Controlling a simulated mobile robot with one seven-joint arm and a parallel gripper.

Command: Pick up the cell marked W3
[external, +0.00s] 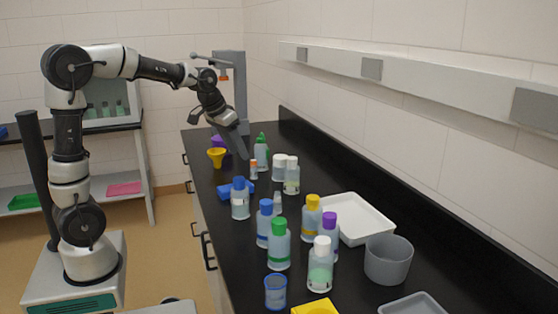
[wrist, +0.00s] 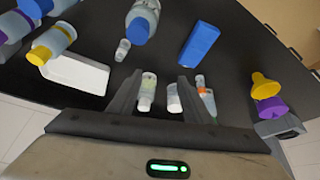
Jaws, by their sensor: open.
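No W3 mark is readable in either view, so I cannot tell which item is the W3 cell. My gripper (external: 243,154) is open and empty, pointing down over the far part of the black bench; in the wrist view its fingers (wrist: 160,77) are apart.
A blue block (external: 233,189) lies nearer the camera, with a small clear vial (external: 278,205) beside it. A yellow funnel (external: 216,155) is left of my gripper. Several capped bottles, a white tray (external: 347,235) and a grey tub (external: 388,264) crowd the near bench. The wall bounds the right.

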